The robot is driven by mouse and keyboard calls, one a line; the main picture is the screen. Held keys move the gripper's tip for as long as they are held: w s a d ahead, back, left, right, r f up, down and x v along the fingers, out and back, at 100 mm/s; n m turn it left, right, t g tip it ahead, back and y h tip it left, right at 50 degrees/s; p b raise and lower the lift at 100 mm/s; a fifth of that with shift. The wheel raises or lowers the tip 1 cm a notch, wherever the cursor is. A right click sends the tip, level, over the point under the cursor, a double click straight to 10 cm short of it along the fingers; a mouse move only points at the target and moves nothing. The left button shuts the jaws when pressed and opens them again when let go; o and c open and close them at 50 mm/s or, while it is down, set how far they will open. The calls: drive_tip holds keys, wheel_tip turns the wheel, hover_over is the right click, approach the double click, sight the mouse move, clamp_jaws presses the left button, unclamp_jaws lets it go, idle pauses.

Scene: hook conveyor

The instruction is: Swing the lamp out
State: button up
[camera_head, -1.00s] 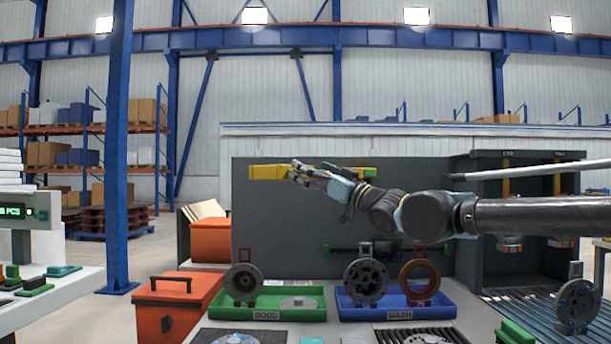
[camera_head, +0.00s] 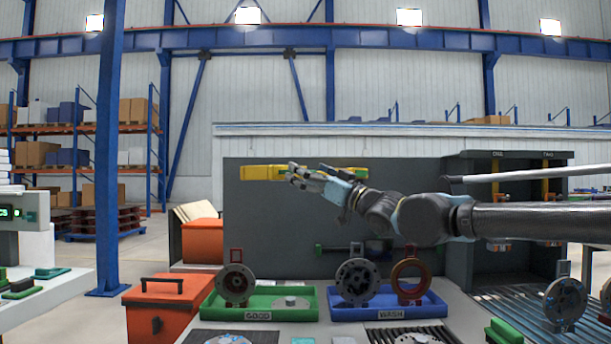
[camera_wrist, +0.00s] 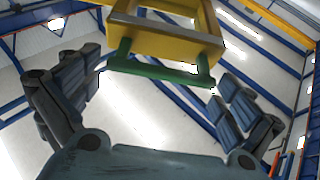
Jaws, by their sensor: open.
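The lamp (camera_head: 262,173) is a long yellow body in front of the dark grey back panel in the head view. My gripper (camera_head: 291,172) overlaps its middle there and hides part of it. In the wrist view the yellow frame of the lamp (camera_wrist: 165,40) is at the top, with a green bar (camera_wrist: 160,70) on two short posts at its near edge. My gripper (camera_wrist: 157,100) is open, with one finger to the left of the green bar and one to the right. The bar is beyond the palm, and no contact shows.
Below stand a green GOOD tray (camera_head: 258,315) and a blue WASH tray (camera_head: 391,314) with upright ring parts. An orange toolbox (camera_head: 165,310) is at the left. A dark cabinet (camera_head: 465,225) and a roller conveyor (camera_head: 510,305) are at the right.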

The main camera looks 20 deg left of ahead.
drive_tip(key=v, duration=1.1)
drive_tip(key=shift+d, duration=0.3)
drive_tip(key=shift+f, duration=0.15)
